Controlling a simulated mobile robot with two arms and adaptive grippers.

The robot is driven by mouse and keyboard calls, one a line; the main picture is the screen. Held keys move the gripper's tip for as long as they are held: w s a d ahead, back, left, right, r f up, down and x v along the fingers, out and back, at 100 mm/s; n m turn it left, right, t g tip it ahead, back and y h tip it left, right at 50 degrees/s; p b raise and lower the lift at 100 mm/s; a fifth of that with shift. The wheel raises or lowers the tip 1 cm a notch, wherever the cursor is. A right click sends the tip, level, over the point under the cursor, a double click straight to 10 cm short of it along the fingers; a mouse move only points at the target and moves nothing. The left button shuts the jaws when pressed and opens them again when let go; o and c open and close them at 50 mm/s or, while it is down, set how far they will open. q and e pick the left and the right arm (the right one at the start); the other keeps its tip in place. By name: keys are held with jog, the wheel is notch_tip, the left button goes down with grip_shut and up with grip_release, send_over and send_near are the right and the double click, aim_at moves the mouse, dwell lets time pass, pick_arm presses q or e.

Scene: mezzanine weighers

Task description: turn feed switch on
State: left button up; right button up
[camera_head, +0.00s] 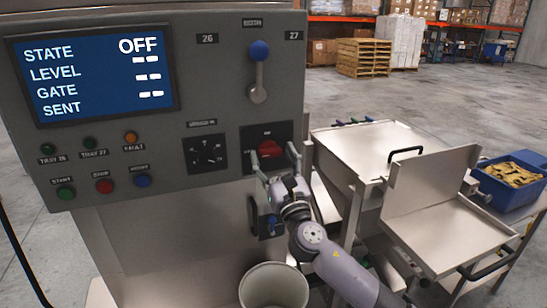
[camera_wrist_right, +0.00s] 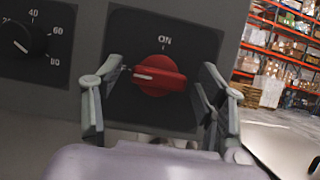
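The feed switch is a red rotary knob (camera_head: 269,148) on a dark square plate on the grey control panel. In the right wrist view the red knob (camera_wrist_right: 159,76) has its white mark pointing left, away from the ON label above it. My right gripper (camera_head: 275,165) is open in front of the plate. In the wrist view its two fingers (camera_wrist_right: 165,100) stand on either side of the knob, apart from it. The panel's screen (camera_head: 90,73) reads STATE OFF, with dashes below. My left gripper is not in view.
A blue-topped lever (camera_head: 258,52) stands above the switch, and a black dial (camera_head: 206,152) is to its left. Several push buttons sit at lower left. A bucket (camera_head: 273,287) stands below. Metal trays (camera_head: 440,230) and a blue bin (camera_head: 510,178) are to the right.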

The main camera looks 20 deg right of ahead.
jog(key=c, duration=1)
jog(key=shift+m+h, duration=0.4)
jog(key=shift+m, duration=0.2)
jog(key=m+h, duration=0.2)
jog(key=m, duration=0.2)
jog(key=shift+b, duration=0.35)
jog(key=m+h, duration=0.1)
jog(key=m, duration=0.2)
jog(key=m+g+h, duration=0.1)
jog(key=m, duration=0.2)
jog(key=shift+a+g+h, duration=0.1)
jog(key=shift+g+h, duration=0.2)
jog(key=shift+h, duration=0.1)
jog(key=m+g+p, duration=0.1)
jog(key=m, duration=0.2)
jog(key=m+h, duration=0.1)
jog(key=m, duration=0.1)
jog(key=shift+r+m+g+p, duration=0.15)
jog(key=shift+m+g+p, duration=0.2)
jog(key=shift+m+g, duration=0.05)
jog(key=m+g+p, duration=0.1)
jog(key=m, duration=0.1)
jog(key=m+g+p, duration=0.1)
jog(key=m, duration=0.2)
jog(key=shift+h+p, duration=0.3)
jog(key=shift+p, duration=0.1)
jog(key=shift+m, duration=0.4)
